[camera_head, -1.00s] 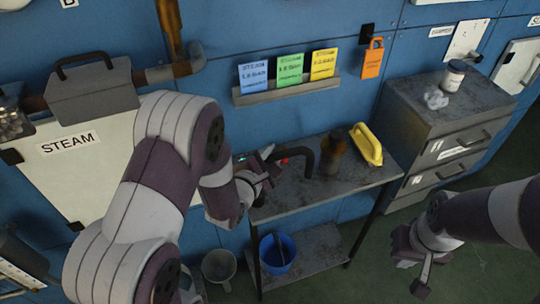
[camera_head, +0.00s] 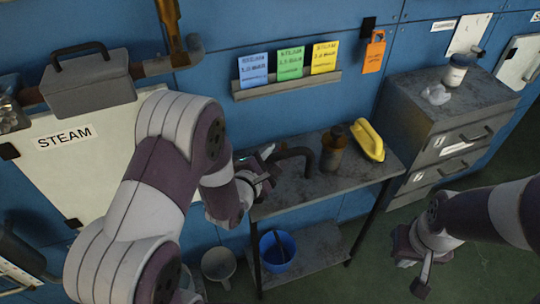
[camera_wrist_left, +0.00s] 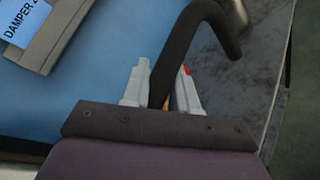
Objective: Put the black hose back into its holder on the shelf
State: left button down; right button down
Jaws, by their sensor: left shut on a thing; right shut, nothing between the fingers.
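The black hose (camera_head: 300,153) is a thick bent tube over the left part of the grey shelf (camera_head: 290,192). My left gripper (camera_head: 262,172) is shut on it near its left end. In the left wrist view the hose (camera_wrist_left: 177,50) rises between the two pale fingers of my left gripper (camera_wrist_left: 162,88) and curves over to the right. Whether the hose touches the shelf is unclear. I cannot make out a holder; my gripper may hide it. My right gripper (camera_head: 424,270) is shut and empty, low at the right, away from the shelf.
A card rack (camera_head: 288,88) hangs on the wall above. A blue bucket (camera_head: 266,243) sits below. A grey drawer cabinet (camera_head: 420,130) stands at the right.

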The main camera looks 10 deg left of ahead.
pick_arm(q)
jog(key=shift+f+b, duration=0.8)
jog(key=shift+f, duration=0.15)
jog(key=c, duration=0.8)
grip_release()
jog(key=v, duration=1.2)
jog(key=shift+s, duration=0.4)
jog(key=shift+a, duration=0.1)
